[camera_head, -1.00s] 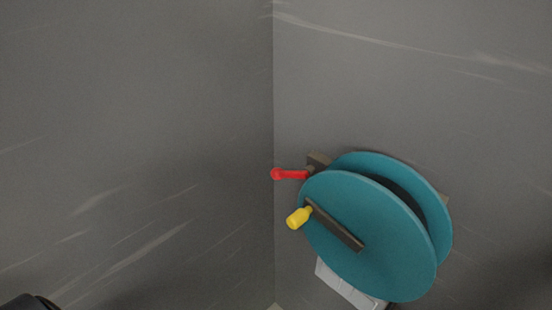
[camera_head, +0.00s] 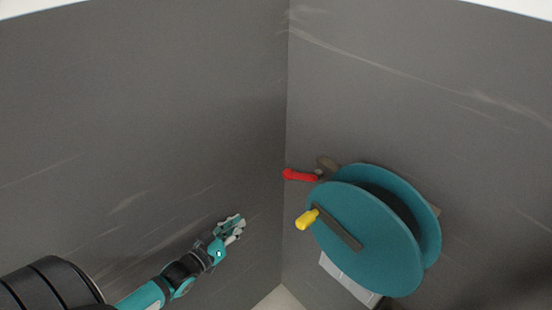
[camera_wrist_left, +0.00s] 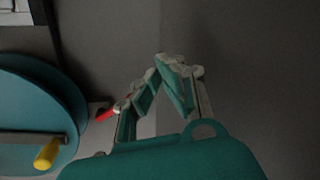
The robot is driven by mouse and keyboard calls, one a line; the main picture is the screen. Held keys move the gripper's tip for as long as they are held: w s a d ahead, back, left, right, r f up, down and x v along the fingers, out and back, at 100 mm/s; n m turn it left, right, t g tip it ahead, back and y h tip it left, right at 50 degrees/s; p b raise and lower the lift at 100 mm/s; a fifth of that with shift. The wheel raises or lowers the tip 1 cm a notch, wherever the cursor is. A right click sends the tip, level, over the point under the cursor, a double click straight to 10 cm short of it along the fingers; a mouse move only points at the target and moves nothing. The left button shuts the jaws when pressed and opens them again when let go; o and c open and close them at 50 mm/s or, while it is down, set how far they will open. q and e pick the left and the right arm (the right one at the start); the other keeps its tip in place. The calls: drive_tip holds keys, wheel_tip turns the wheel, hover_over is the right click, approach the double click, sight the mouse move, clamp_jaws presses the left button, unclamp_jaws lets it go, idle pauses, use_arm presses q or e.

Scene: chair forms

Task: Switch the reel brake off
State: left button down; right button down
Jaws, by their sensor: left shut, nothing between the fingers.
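The teal reel (camera_head: 365,240) is mounted on the right wall. A dark crank bar with a yellow handle (camera_head: 306,219) crosses its front disc. The red brake lever (camera_head: 299,175) sticks out to the left from a brown block at the reel's upper left. My left gripper (camera_head: 239,228) is shut and empty, left of the reel and lower than the lever, apart from both. In the left wrist view the gripper fingers (camera_wrist_left: 166,72) show, with the red lever (camera_wrist_left: 105,114) partly hidden behind them and the yellow handle (camera_wrist_left: 47,154) at lower left. My right gripper is not in view.
Two dark grey walls meet in a corner (camera_head: 287,130) just left of the lever. A pale plate (camera_head: 345,278) sits under the reel. The space between my left gripper and the lever looks clear.

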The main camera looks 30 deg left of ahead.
sight(299, 176)
use_arm(q)
wheel_tip(299, 176, up, 16)
drive_tip(key=w+d+t+h+p, duration=0.1)
drive_tip(key=d+t+h, duration=0.1)
drive_tip(key=t+h, duration=0.1)
drive_tip(key=shift+t, duration=0.3)
drive_tip(key=shift+w+a, duration=0.1)
drive_tip(key=w+d+f+p, duration=0.1)
drive_tip(key=w+d+p, duration=0.2)
drive_tip(key=w, duration=0.7)
drive_tip(key=shift+w+d+f, duration=0.2)
drive_tip(key=shift+w+d, duration=0.15)
drive_tip(key=shift+d, duration=0.35)
drive_tip(key=shift+f+n, duration=0.3)
drive_tip(key=shift+n, duration=0.1)
